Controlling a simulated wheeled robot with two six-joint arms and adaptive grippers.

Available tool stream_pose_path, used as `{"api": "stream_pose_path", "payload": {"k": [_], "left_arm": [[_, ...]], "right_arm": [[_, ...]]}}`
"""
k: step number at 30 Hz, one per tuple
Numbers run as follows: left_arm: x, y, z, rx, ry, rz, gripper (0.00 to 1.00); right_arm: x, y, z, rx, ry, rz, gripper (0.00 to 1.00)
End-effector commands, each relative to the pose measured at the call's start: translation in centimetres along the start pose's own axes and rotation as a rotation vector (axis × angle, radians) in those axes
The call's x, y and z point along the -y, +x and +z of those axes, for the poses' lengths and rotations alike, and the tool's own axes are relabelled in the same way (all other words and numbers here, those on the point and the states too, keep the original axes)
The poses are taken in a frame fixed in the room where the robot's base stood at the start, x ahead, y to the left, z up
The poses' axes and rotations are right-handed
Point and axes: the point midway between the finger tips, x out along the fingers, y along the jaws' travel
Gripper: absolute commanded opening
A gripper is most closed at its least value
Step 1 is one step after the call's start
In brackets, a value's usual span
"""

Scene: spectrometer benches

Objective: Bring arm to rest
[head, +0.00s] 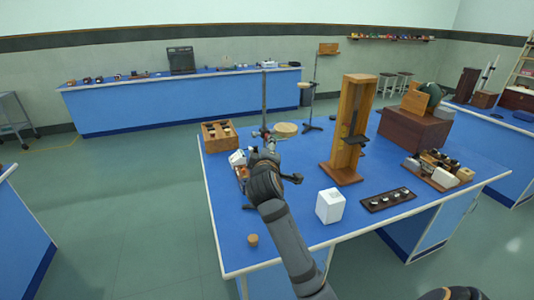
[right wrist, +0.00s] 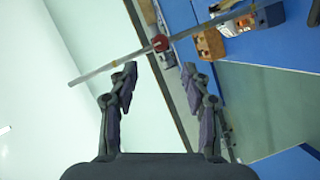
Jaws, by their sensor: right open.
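My right arm reaches over the near blue bench (head: 295,215). Its gripper (head: 270,148) is beside an upright metal rod (head: 264,95) and a small clamp in the head view. In the right wrist view the gripper (right wrist: 158,76) is open, its two fingers spread with nothing between them. The rod (right wrist: 110,65) crosses beyond the fingertips there, with a red part (right wrist: 160,43) on it. The gripper appears clear of the rod, though the exact gap cannot be told. My left gripper is not in view.
On the bench, a wooden crate (head: 222,136) stands left of the gripper, and a tall wooden frame (head: 349,130) stands right. A white block (head: 330,206), a dark tray (head: 388,200) and a cork (head: 253,240) are nearer. The bench's front left area is mostly clear.

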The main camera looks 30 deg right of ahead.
Motion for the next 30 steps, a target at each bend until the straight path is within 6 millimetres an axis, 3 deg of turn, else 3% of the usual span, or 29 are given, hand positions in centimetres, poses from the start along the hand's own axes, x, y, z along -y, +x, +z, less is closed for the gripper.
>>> {"api": "stream_pose_path", "payload": {"k": [6, 23, 26, 29, 30], "left_arm": [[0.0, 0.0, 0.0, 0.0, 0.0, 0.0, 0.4], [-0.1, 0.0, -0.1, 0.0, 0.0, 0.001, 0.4], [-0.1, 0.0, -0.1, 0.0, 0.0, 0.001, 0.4], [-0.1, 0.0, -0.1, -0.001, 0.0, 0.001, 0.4], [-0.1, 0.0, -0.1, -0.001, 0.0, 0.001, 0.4]], "right_arm": [[0.1, -2.5, -0.1, -0.001, 0.002, -0.002, 0.48], [0.3, -2.7, 0.1, 0.001, 0.003, -0.007, 0.48], [3.0, -3.2, 1.4, 0.013, 0.039, -0.077, 0.48], [8.9, -5.0, 4.3, 0.056, 0.132, -0.239, 0.48], [11.7, -6.2, 5.8, 0.086, 0.18, -0.32, 0.48]]}}
